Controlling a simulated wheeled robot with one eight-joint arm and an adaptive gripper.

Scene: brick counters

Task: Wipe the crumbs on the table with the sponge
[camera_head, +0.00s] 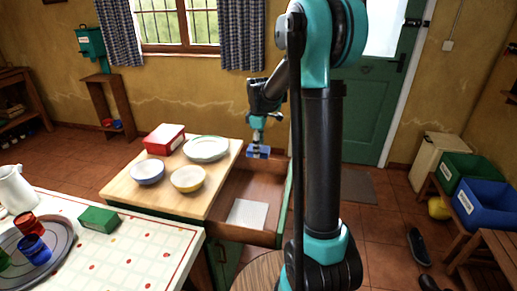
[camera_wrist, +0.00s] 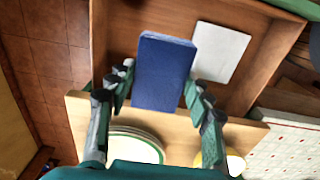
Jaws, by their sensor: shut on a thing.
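My gripper (camera_head: 257,138) is above the open wooden drawer (camera_head: 262,186), near its far end. It is shut on a blue block that looks like the sponge (camera_head: 258,152). In the wrist view the sponge (camera_wrist: 165,62) sits between the two fingers of my gripper (camera_wrist: 160,88), one on each long side. The white table (camera_head: 137,262) is at the lower left. Small reddish marks and specks show on its top; I cannot tell which are crumbs and which are printed pattern.
The wooden counter (camera_head: 125,188) holds a red box (camera_head: 164,139), white plates (camera_head: 206,148), a blue bowl (camera_head: 148,172) and a yellow bowl (camera_head: 188,179). A white flat piece (camera_head: 248,214) lies in the drawer. A green box (camera_head: 99,219) and a round tray (camera_head: 62,262) with cups stand on the white table.

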